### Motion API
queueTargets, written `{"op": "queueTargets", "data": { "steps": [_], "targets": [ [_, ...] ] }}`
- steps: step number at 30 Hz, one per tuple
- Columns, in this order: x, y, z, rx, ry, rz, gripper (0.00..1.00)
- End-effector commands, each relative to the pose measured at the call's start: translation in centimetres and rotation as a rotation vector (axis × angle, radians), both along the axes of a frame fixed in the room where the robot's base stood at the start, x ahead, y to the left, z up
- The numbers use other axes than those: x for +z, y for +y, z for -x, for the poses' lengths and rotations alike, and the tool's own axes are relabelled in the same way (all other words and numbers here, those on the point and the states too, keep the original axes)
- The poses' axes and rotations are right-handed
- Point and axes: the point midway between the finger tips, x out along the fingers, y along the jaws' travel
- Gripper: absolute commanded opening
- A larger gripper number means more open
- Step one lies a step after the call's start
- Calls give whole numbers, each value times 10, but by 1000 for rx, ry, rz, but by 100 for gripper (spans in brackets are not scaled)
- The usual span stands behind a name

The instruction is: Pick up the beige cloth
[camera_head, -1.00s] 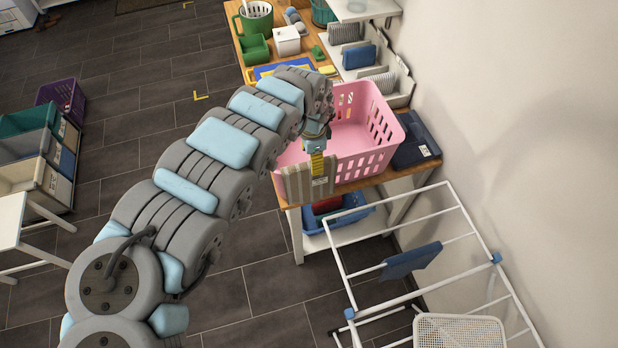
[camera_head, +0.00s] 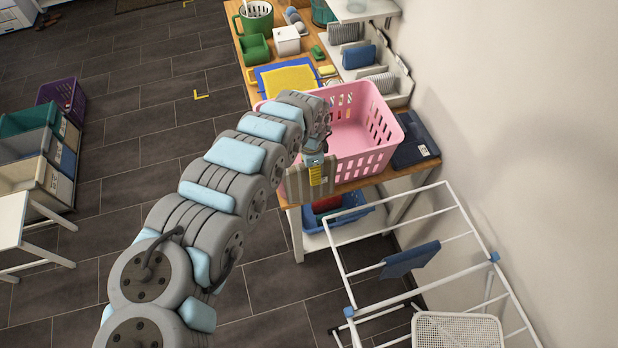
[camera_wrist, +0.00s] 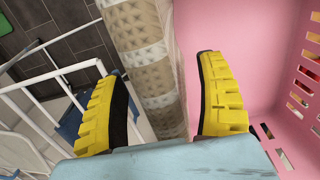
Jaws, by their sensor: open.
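The beige cloth (camera_head: 297,184), striped, hangs over the near-left wall of the pink basket (camera_head: 350,160). In the wrist view the cloth (camera_wrist: 150,65) is a patterned, folded beige band running down between my two yellow fingers. My gripper (camera_head: 316,174) is at the basket's rim by the cloth, pointing down. In the wrist view my gripper (camera_wrist: 157,68) is open, one finger on each side of the cloth, with visible gaps. The right finger is on the basket's pink inner side (camera_wrist: 240,50). The lower part of the cloth is hidden by my wrist.
A yellow cloth (camera_head: 290,79) lies on the wooden table behind the basket. A dark blue folded item (camera_head: 415,140) is at its right. A white drying rack (camera_head: 440,235) with a blue cloth (camera_head: 410,261) stands in front. A blue bin (camera_head: 345,215) sits below.

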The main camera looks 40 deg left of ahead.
Motion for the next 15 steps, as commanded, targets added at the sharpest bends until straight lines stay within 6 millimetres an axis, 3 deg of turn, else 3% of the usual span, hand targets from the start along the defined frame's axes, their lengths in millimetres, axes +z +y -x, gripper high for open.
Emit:
{"op": "queueTargets", "data": {
  "steps": [8,15],
  "targets": [
    [-1,0,0,0,0,0,72],
    [-1,0,0,0,0,1,6]
  ]
}}
